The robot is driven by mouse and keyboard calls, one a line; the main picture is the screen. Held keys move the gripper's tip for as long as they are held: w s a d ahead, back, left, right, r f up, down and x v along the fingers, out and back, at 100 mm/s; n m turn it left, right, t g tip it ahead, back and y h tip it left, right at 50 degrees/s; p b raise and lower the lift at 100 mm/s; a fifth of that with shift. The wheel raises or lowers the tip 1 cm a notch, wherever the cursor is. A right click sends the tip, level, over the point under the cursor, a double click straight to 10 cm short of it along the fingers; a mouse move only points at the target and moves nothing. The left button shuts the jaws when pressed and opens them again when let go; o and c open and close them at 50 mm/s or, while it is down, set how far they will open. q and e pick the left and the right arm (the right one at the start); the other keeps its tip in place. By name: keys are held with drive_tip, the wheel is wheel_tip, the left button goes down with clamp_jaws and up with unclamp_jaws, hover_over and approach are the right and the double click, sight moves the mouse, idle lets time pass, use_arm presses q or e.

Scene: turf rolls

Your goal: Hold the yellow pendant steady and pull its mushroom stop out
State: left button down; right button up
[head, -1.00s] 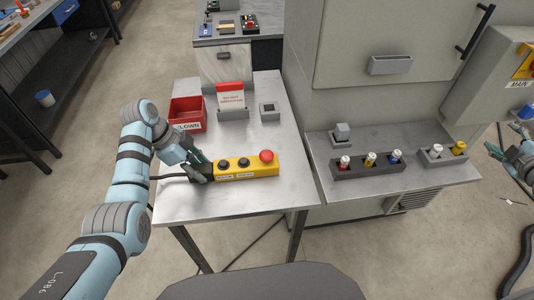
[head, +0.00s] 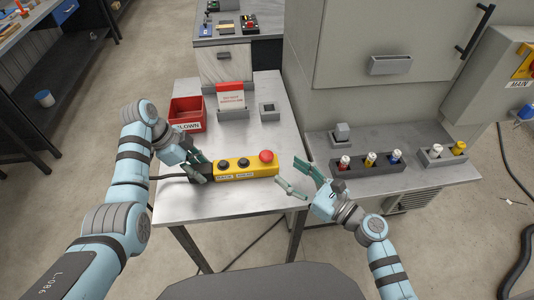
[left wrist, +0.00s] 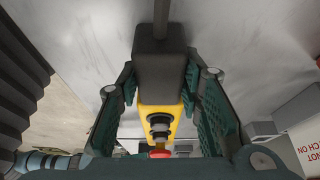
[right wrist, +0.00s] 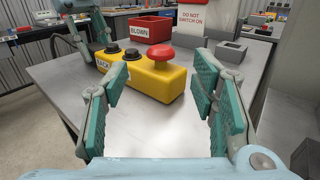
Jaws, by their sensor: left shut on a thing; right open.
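The yellow pendant (head: 233,172) lies on the metal table, its dark end and cable to the left and its red mushroom stop (head: 266,156) at the right end. Two black buttons sit between them. My left gripper (head: 199,169) is shut on the pendant's dark end; the left wrist view shows its pads on both sides of that dark end (left wrist: 160,75). My right gripper (head: 297,178) is open and empty, to the right of the pendant and apart from it. In the right wrist view the mushroom stop (right wrist: 160,53) shows ahead, between and beyond the open fingers.
A red bin (head: 187,113) marked BLOWN, a red-and-white sign (head: 231,96) in a grey holder and a small grey box (head: 269,111) stand behind the pendant. A side shelf (head: 430,182) at right carries racks of coloured plugs. The table front is clear.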

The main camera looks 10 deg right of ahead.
sight(272, 159)
drive_tip(key=x, duration=0.9)
drive_tip(key=shift+w, duration=0.15)
clamp_jaws()
